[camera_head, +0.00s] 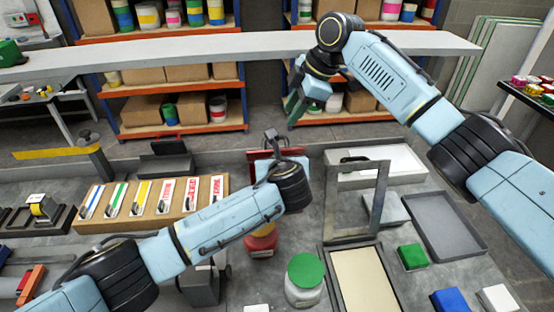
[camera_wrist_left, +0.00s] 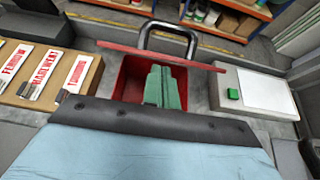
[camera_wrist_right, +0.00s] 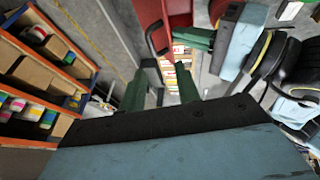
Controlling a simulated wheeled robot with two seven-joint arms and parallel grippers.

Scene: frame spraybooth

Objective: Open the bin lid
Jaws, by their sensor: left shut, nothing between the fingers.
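The red bin (camera_wrist_left: 130,80) stands below my left wrist. Its red lid (camera_wrist_left: 205,64) shows as a thin slanted plate with a grey loop handle (camera_wrist_left: 150,30), and the dark red inside shows below it. The lid looks raised and tilted. My left gripper (camera_wrist_left: 163,92) is shut and empty, its green fingers at the opening below the lid; I cannot tell whether they touch it. In the head view my left wrist hides much of the bin (camera_head: 258,157). My right gripper (camera_wrist_right: 162,92) is open and empty, its fingers apart, above and beyond the bin in the head view (camera_head: 296,106).
A label board (camera_head: 145,207) lies left of the bin. A grey upright frame (camera_head: 377,200) and a white tray (camera_head: 405,160) are at right. A green-lidded jar (camera_head: 305,270) stands in front. A long pale beam (camera_head: 230,45) and shelves lie behind.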

